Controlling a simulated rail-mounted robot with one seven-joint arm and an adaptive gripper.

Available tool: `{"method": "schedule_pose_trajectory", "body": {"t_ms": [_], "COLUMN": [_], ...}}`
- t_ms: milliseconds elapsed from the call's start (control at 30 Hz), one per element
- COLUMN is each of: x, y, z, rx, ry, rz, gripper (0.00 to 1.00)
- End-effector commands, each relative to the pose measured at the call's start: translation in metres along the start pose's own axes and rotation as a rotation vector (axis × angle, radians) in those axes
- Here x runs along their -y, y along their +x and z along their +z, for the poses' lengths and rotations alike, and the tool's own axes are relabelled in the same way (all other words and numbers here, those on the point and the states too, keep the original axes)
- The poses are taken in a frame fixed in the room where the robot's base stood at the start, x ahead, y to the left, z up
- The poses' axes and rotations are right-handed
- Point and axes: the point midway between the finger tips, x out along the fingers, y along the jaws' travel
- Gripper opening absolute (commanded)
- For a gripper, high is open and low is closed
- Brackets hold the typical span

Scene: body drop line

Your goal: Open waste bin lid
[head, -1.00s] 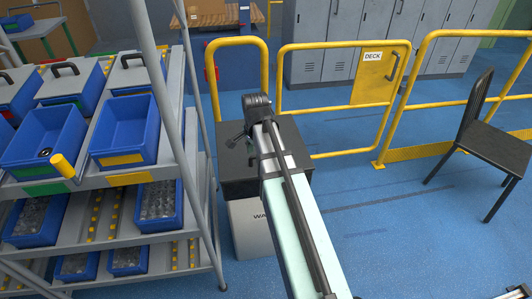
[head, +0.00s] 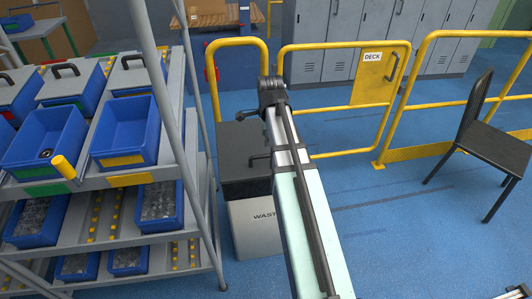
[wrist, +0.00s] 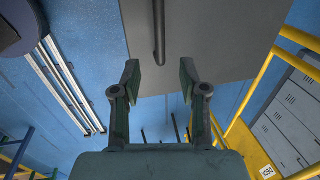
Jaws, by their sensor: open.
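The waste bin (head: 253,228) is a pale box with lettering on its front, standing to the right of the parts rack. Its dark grey lid (head: 236,150) is shut, with a dark bar handle (head: 260,158) on top. In the wrist view the lid (wrist: 225,40) fills the upper middle, and the handle (wrist: 160,35) runs in from the top edge. My gripper (wrist: 160,76) is open and empty, its fingers apart on either side of the handle's line, with the handle's end short of the fingertips. In the head view my gripper (head: 246,114) shows only in part, near the lid's far edge.
A rack with blue bins (head: 125,132) stands close on the left of the waste bin. A yellow railing (head: 237,42) and a yellow gate (head: 335,100) stand behind it. Grey lockers (head: 360,40) are farther back. A black chair (head: 490,140) is at right. The floor between is clear.

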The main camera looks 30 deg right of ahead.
Motion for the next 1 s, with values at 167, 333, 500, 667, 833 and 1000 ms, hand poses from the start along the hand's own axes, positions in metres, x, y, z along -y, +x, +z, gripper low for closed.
{"method": "schedule_pose_trajectory", "body": {"t_ms": [167, 333, 500, 667, 833, 1000], "x": [0.0, 0.0, 0.0, 0.0, 0.0, 0.0], "y": [0.031, 0.059, 0.083, 0.098, 0.104, 0.105], "z": [0.0, 0.0, 0.0, 0.0, 0.0, 0.0], "rx": [0.0, 0.0, 0.0, 0.0, 0.0, 0.0], "ry": [-0.001, -0.001, -0.001, -0.001, -0.001, -0.001], "rz": [0.004, 0.004, 0.003, 0.002, 0.0, 0.0], "gripper": [0.43, 0.43, 0.43, 0.43, 0.43, 0.43]}}
